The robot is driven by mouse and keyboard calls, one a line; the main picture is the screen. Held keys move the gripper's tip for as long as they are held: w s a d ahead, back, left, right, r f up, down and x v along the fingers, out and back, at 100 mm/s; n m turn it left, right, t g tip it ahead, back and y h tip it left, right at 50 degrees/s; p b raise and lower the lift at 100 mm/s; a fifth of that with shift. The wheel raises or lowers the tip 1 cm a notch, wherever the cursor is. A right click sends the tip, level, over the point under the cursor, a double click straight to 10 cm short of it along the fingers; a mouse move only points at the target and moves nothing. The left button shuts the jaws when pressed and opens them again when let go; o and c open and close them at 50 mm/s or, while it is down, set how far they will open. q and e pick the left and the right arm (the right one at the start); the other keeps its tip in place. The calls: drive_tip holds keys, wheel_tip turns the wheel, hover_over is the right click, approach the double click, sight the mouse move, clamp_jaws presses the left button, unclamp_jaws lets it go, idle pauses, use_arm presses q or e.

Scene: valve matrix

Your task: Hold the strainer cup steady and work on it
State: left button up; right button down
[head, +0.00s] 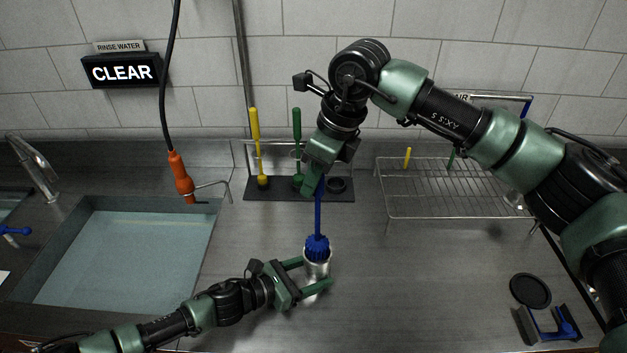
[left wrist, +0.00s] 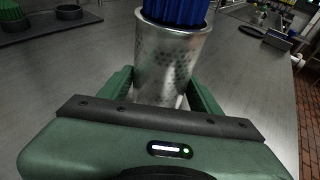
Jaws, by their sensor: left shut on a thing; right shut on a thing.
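The strainer cup (head: 317,268) is a perforated silver metal cylinder at the lower middle of the head view. My left gripper (head: 313,275) is shut on it, one finger on each side. The left wrist view shows the cup (left wrist: 170,62) upright between the green fingers. A blue brush (head: 318,217) stands over the cup, its bristle head at the cup's mouth. My right gripper (head: 322,176) is above and shut on the brush handle. In the left wrist view the blue bristles (left wrist: 177,10) show at the cup's mouth; how deep they go is hidden.
A dark rack (head: 262,196) holds a yellow brush (head: 256,140) and a green brush (head: 297,135). A water-filled sink (head: 130,255) is at left, with an orange-handled sprayer (head: 182,177) beside it. A wire drying rack (head: 440,205) is at right. A black disc (head: 530,290) lies at lower right. A sign (head: 121,71) reads CLEAR.

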drive_tip(key=shift+r, duration=3.75)
use_arm(q)
drive_tip(key=o, duration=1.1)
drive_tip(key=v, duration=1.1)
drive_tip(key=shift+s+a+r, duration=0.25)
drive_tip(key=shift+s+a, duration=0.05)
drive_tip(key=shift+f, duration=0.1)
use_arm(e)
drive_tip(key=shift+f, duration=0.1)
